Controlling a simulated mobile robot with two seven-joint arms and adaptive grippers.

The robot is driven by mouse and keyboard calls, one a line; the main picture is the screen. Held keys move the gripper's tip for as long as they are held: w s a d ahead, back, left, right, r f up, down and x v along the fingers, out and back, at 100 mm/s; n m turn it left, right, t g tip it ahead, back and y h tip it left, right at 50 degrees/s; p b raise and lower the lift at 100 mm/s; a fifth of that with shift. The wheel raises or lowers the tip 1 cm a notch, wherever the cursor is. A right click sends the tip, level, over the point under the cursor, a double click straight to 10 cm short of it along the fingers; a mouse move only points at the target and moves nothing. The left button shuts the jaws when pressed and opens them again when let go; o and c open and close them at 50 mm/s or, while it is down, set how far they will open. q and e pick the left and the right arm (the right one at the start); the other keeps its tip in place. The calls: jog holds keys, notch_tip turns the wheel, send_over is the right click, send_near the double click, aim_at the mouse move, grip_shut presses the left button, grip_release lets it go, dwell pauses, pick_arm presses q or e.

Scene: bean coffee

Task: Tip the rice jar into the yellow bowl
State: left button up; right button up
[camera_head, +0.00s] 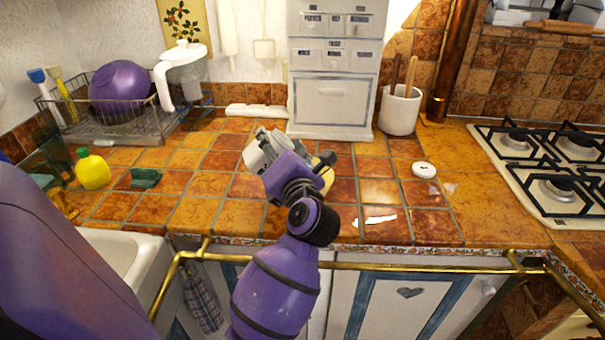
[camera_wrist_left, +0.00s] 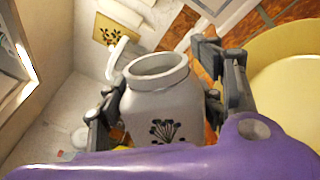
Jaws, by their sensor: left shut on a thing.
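The rice jar is a white jar with a dark plant motif. In the head view the jar (camera_head: 262,153) is above the counter, partly behind my gripper, and looks tilted. In the left wrist view the jar (camera_wrist_left: 158,105) shows its open mouth; no rice can be made out inside. My left gripper (camera_head: 270,142) is shut on the jar, with a finger on each side in the wrist view (camera_wrist_left: 165,95). The yellow bowl (camera_head: 328,179) is mostly hidden behind my left gripper. Its wide rim and inside show at the right in the wrist view (camera_wrist_left: 290,85), beside the jar.
A round white lid (camera_head: 424,169) lies on the tiled counter to the right. A white cabinet-like unit (camera_head: 332,95) and a utensil crock (camera_head: 400,112) stand behind. A dish rack with a purple bowl (camera_head: 119,90) and a yellow bottle (camera_head: 92,170) are left. The stove (camera_head: 550,170) is right.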

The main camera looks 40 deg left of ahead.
pick_arm(q)
jog(key=shift+r, duration=0.15)
jog(key=shift+s+m, duration=0.1)
jog(key=shift+m, duration=0.2)
jog(key=shift+w+r, duration=0.1)
jog(key=shift+w, duration=0.1)
jog(key=shift+s+r+m, duration=0.1)
jog(key=shift+s+m, duration=0.1)
jog(key=shift+m, duration=0.1)
jog(key=shift+w+d, duration=0.1)
jog(key=shift+w, duration=0.1)
jog(key=shift+m, duration=0.3)
jog(key=shift+s+f, duration=0.15)
jog(key=shift+f, duration=0.05)
